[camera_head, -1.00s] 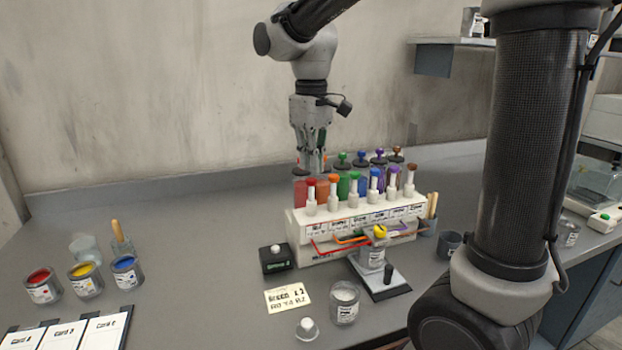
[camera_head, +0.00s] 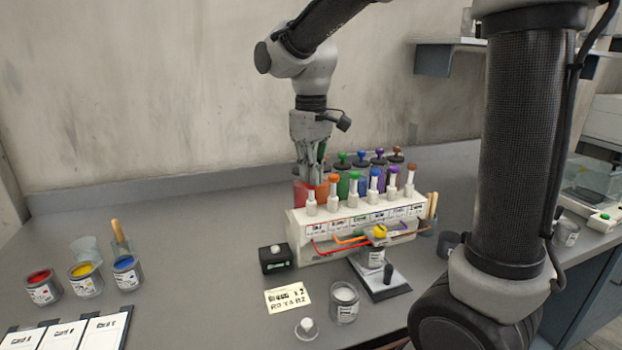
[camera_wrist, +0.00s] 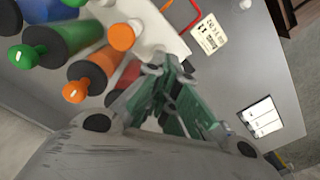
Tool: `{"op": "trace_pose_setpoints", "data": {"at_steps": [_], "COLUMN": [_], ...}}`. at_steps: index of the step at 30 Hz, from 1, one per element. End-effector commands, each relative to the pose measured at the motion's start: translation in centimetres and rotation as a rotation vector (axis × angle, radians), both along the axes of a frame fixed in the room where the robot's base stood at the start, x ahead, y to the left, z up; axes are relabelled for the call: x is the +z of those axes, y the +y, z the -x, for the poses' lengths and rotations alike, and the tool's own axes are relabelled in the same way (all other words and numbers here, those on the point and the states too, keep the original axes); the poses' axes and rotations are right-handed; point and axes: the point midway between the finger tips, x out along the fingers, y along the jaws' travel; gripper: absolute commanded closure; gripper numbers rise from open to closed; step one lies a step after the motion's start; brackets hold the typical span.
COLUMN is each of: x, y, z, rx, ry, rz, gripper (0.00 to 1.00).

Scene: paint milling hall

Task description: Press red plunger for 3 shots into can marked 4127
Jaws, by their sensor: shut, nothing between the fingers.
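The dispenser (camera_head: 298,238) is a white block with a row of coloured plungers and colour canisters behind them. The red plunger (camera_head: 311,204) is at its left end; its white stem shows, while its red cap is mostly hidden by my gripper. My gripper (camera_head: 311,184) is shut and empty, pointing down directly over that plunger, at or very near its top; contact cannot be told. In the wrist view the shut fingers (camera_wrist: 165,68) cover the red plunger, beside the orange cap (camera_wrist: 122,37). A small can (camera_head: 376,258) stands under the nozzles; its label is unreadable.
A jar (camera_head: 344,305) stands in front. Red, yellow and blue paint cans (camera_head: 86,281) are at left. The counter between is clear.

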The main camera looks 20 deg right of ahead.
Motion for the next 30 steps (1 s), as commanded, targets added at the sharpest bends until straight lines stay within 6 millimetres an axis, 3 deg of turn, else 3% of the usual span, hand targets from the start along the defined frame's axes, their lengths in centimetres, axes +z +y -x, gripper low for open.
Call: {"op": "trace_pose_setpoints", "data": {"at_steps": [8,15,30], "x": [-1.2,-1.0,2.5], "y": [0.0,0.0,0.0], "z": [0.1,0.1,0.0], "rx": [0.0,0.0,0.0], "ry": [0.002,0.001,-0.001], "rz": [0.001,0.0,0.0], "gripper": [1.0,1.0,1.0]}}
